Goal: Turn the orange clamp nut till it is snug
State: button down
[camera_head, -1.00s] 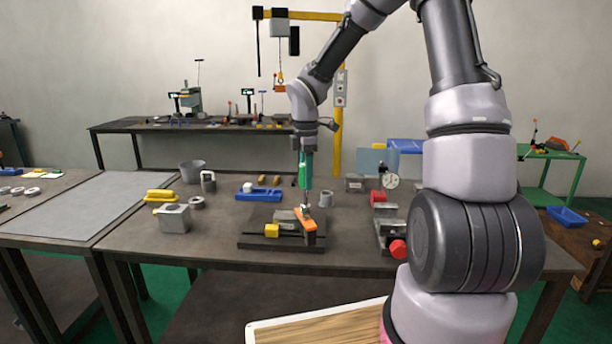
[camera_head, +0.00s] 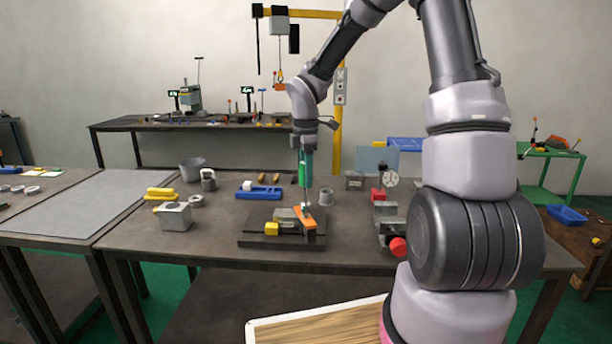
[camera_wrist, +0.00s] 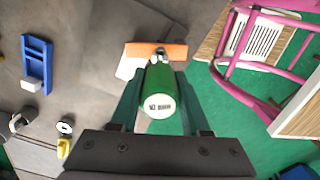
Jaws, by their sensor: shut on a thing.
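My gripper (camera_wrist: 158,100) is shut on an upright green-handled tool (camera_wrist: 160,98), with one finger on each side. The tool also shows in the head view (camera_head: 302,173). Its metal lower end reaches down to the orange clamp piece (camera_head: 305,217), which lies as a bar across a dark fixture (camera_head: 258,242). In the wrist view the orange piece (camera_wrist: 172,50) is just beyond the handle, with small metal hardware (camera_wrist: 160,53) at its middle. A separate nut cannot be made out, nor whether the tool is seated on one.
A blue tray (camera_head: 258,192) and a grey cylinder (camera_head: 326,196) stand behind the fixture. A grey box (camera_head: 175,217) is to the left. A vise-like device with a red knob (camera_head: 398,247) is to the right. The bench front is mostly clear.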

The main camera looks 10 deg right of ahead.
jog(key=shift+f, duration=0.7)
jog(key=c, duration=1)
grip_release()
grip_shut()
